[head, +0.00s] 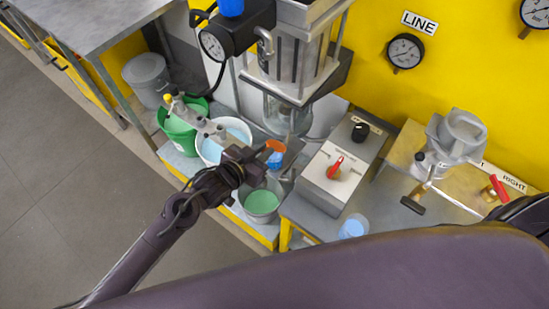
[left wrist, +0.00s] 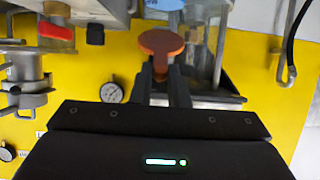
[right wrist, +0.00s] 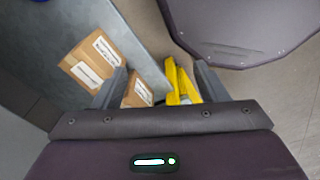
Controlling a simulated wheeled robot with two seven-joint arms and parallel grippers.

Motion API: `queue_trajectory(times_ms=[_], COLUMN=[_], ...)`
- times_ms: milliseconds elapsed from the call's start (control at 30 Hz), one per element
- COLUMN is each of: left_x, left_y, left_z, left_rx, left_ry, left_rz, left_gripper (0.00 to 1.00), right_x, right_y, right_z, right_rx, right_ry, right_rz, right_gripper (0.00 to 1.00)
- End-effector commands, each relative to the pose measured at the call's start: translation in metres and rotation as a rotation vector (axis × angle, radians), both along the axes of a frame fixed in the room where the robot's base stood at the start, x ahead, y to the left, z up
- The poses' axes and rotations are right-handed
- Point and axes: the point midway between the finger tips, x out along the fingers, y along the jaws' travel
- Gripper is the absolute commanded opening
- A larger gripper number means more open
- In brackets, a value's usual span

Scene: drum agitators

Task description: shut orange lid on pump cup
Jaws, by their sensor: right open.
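The orange lid (head: 276,145) is at the tips of my left gripper (head: 268,160), low in front of the glass-cylinder machine. In the left wrist view it is a round orange disc (left wrist: 160,42), with a narrow part reaching down between my left fingers (left wrist: 162,82), which look closed on it. A light-blue patch (head: 274,160) shows just below the lid in the head view. I cannot tell if it is the pump cup or if the lid touches it. My right gripper (right wrist: 158,85) is open and empty, away from the lid, above a grey surface.
Beside my left gripper stand a pail of green liquid (head: 262,203), a white bucket (head: 240,126) and a green bucket (head: 178,132). A grey box with a red switch (head: 334,168) stands right. Cardboard boxes (right wrist: 92,58) and a yellow object (right wrist: 180,82) lie below my right gripper.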

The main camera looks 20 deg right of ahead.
Motion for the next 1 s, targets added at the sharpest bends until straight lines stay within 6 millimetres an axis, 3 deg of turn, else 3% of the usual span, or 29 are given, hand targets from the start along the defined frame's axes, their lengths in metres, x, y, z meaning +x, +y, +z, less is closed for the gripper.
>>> queue_trajectory(times_ms=[200, 567, 833, 1000], left_x=[-0.007, -0.007, -0.010, -0.011], left_y=[0.009, 0.010, 0.013, 0.014], left_z=[-0.021, -0.023, -0.047, -0.048], left_rx=[0.005, 0.003, 0.003, 0.003], left_ry=[0.004, 0.002, 0.004, 0.002], left_rz=[0.000, 0.000, 0.000, 0.000], left_gripper=[0.11, 0.11, 0.11, 0.11], right_x=[0.000, 0.000, 0.000, 0.000], right_y=[0.000, 0.000, 0.000, 0.000], right_z=[-0.009, -0.010, -0.026, -0.026], right_rx=[0.000, 0.000, 0.000, 0.000], right_ry=[0.000, 0.000, 0.000, 0.000], right_rz=[0.000, 0.000, 0.000, 0.000], right_gripper=[0.67, 0.67, 0.67, 0.67])
